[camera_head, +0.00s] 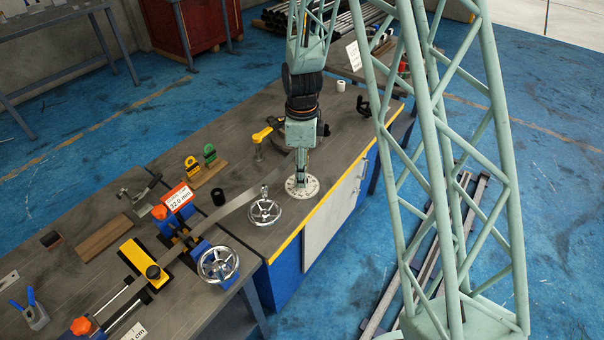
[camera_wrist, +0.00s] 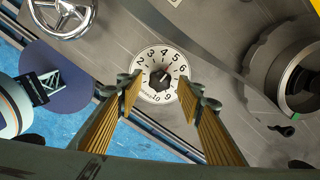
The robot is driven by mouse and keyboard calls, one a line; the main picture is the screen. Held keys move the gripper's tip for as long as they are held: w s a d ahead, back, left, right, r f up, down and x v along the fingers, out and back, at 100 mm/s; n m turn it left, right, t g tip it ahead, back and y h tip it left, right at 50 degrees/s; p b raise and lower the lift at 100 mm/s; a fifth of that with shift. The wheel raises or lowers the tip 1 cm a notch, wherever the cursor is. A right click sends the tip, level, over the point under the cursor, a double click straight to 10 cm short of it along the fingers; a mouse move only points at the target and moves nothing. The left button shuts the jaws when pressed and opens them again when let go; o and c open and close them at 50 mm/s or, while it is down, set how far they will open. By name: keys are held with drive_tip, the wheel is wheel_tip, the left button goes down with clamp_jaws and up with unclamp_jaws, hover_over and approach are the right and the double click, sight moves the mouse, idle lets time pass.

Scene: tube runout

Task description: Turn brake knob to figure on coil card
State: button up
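The brake knob (camera_wrist: 159,84) is a dark knob in the middle of a white numbered dial (camera_wrist: 146,63). In the wrist view several figures along the dial's upper and right edge are readable; the knob's exact setting is too small to tell. In the head view the dial (camera_head: 297,188) lies flat on the bench near its front edge. My gripper (camera_wrist: 164,93) is open, its two ribbed fingers on either side of the dial in the wrist view, with nothing between them gripped. A white card (camera_head: 354,56) stands at the back bench; its text is too small to read, so I cannot tell if it is the coil card.
A handwheel (camera_head: 264,212) stands left of the dial, with a second handwheel (camera_head: 217,263) farther left. A yellow-handled tool (camera_head: 261,136) and an orange "32.0 mm" display (camera_head: 176,197) stand on the bench. A black cylinder (camera_head: 218,197) stands near the strip.

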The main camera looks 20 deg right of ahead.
drive_tip(key=shift+r+p, duration=1.25)
drive_tip(key=shift+r, duration=1.35)
drive_tip(key=shift+r, duration=0.1)
wheel_tip(320, 180, up, 12)
